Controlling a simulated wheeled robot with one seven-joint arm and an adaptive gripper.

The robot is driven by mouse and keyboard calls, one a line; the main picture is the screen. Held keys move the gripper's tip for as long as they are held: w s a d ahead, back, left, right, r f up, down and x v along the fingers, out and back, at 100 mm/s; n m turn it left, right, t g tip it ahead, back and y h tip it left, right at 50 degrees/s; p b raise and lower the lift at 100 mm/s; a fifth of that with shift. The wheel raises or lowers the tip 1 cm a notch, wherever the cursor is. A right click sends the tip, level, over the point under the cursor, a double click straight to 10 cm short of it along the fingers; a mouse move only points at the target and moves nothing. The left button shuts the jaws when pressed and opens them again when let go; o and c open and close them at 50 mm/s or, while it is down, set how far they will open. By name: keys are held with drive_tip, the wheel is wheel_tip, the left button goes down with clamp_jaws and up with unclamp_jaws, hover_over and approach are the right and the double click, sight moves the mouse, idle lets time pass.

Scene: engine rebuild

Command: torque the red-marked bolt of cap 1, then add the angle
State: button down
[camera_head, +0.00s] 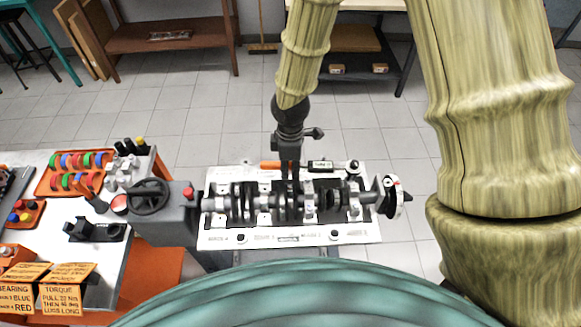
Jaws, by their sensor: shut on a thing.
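My gripper (289,175) points down over the middle of the engine block. It looks shut on the torque wrench, whose orange grip (270,165) shows left of the fingers and whose dark body with a pale label (322,166) shows to the right. The wrench lies level across the picture, its round head (352,167) near the block's right end. The crankshaft (245,203) lies along the block (220,236). Cap 1 and its red-marked bolt cannot be made out; the fingers hide part of the crankshaft's middle.
A dark handwheel (150,197) and red button (188,193) sit left of the block. The left bench holds a tray of coloured rings (47,187) and a black fixture (93,231). Orange instruction signs (67,292) stand lower left. Open floor lies behind.

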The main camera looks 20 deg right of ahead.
drive_tip(key=shift+w, duration=0.25)
drive_tip(key=shift+w+d+m, duration=0.15)
drive_tip(key=shift+w+m, duration=0.15)
drive_tip(key=shift+m, duration=0.1)
drive_tip(key=shift+w+d+p, duration=0.15)
drive_tip(key=shift+w+p, duration=0.15)
drive_tip(key=shift+w, duration=0.05)
drive_tip(key=shift+w+d+m, duration=0.15)
drive_tip(key=shift+w+m, duration=0.15)
drive_tip(key=shift+m, duration=0.1)
drive_tip(key=shift+w+d+m, duration=0.2)
drive_tip(key=shift+w+m, duration=0.1)
drive_tip(key=shift+w, duration=0.05)
idle(0.4)
drive_tip(key=shift+w+d+m, duration=0.2)
drive_tip(key=shift+w+m, duration=0.1)
drive_tip(key=shift+w, duration=0.1)
drive_tip(key=shift+w+d+p, duration=0.1)
drive_tip(key=shift+w+p, duration=0.05)
drive_tip(key=shift+p, duration=0.15)
drive_tip(key=shift+w+d+m+p, duration=0.75)
drive_tip(key=shift+w+d+m, duration=0.25)
drive_tip(key=shift+w+m, duration=0.2)
idle(4.0)
